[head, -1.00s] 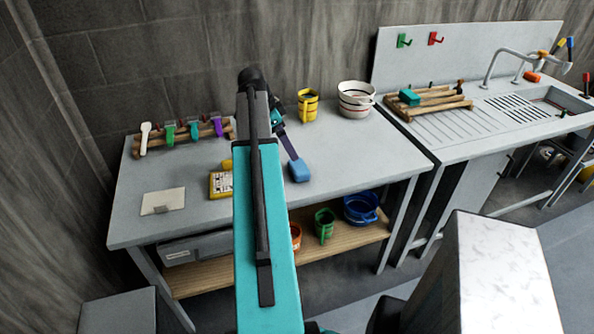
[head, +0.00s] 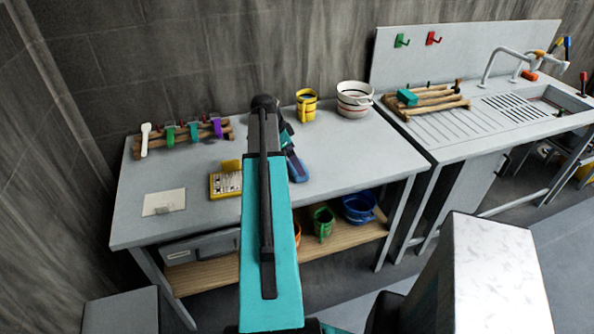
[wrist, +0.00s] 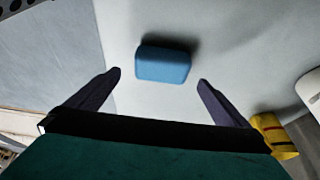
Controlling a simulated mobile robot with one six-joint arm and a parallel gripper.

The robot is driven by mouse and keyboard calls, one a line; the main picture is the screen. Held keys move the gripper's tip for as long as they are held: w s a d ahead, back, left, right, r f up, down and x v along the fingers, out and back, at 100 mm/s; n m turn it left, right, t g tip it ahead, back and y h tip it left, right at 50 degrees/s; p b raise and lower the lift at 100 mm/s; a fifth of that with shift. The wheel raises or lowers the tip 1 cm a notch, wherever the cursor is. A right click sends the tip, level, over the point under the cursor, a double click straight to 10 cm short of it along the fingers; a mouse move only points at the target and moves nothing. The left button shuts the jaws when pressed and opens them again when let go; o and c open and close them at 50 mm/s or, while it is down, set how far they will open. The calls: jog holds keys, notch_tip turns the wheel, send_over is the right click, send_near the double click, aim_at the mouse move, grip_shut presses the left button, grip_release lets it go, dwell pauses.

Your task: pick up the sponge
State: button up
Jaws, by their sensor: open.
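A blue sponge (head: 300,176) lies on the grey worktop, right of my arm in the head view; my gripper hides part of it there. In the wrist view the whole sponge (wrist: 163,65) shows as a blue block. My gripper (wrist: 159,78) is open and empty, with one dark finger toward each side of the sponge. The sponge shows midway between the fingers and a little beyond their tips. In the head view my gripper (head: 291,157) is mostly behind my arm, and a finger overlaps the sponge.
A yellow mug (head: 306,107) and a white bowl (head: 354,100) stand behind. A tool rack (head: 186,138), a yellow box (head: 224,185) and a pale card (head: 164,202) are on the left. A teal block (head: 407,97) lies on the wooden rack by the sink. The worktop right of the sponge is clear.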

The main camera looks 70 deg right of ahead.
jog(key=shift+f, duration=0.1)
dwell(0.3)
jog(key=shift+p+x, duration=1.15)
jog(key=shift+x, duration=0.2)
jog(key=shift+p+x, duration=0.4)
jog(key=shift+x, duration=0.8)
jog(key=shift+w, duration=0.15)
jog(key=c, duration=1.1)
